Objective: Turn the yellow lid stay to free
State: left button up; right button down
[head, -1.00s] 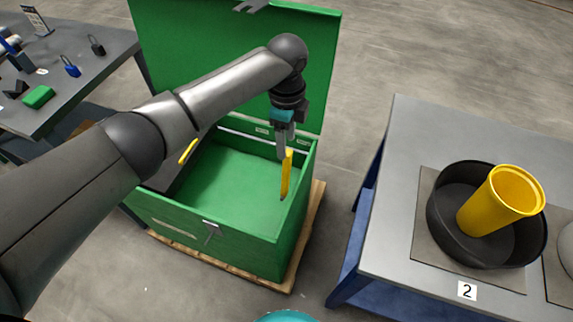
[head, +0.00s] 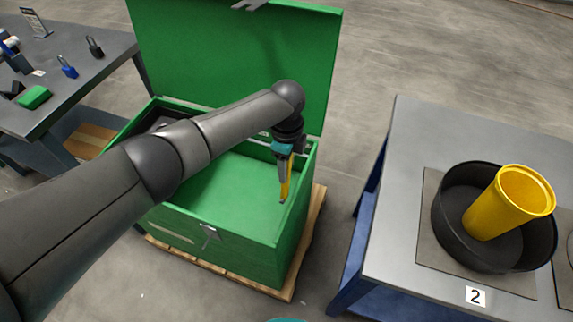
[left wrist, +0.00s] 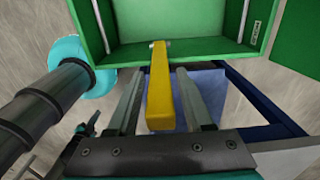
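The green box (head: 190,240) stands with its lid (head: 245,60) raised. The yellow lid stay (head: 290,168) is at the box's right side, near the inner wall, partly covered by my gripper. In the left wrist view the stay (left wrist: 160,92) is a yellow bar running between the two fingers, with a gap on each side. My left gripper (head: 283,192) is open around the stay, pointing down; its fingers also show in the left wrist view (left wrist: 160,103).
A grey table (head: 400,200) at the right holds a black pan (head: 450,225) with a yellow cup (head: 500,205) in it. A bench (head: 85,75) at the left holds padlocks (head: 67,66) and a green block (head: 34,97). The box sits on a wooden pallet (head: 307,245).

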pick_arm(q)
grip_shut()
dwell(1.1)
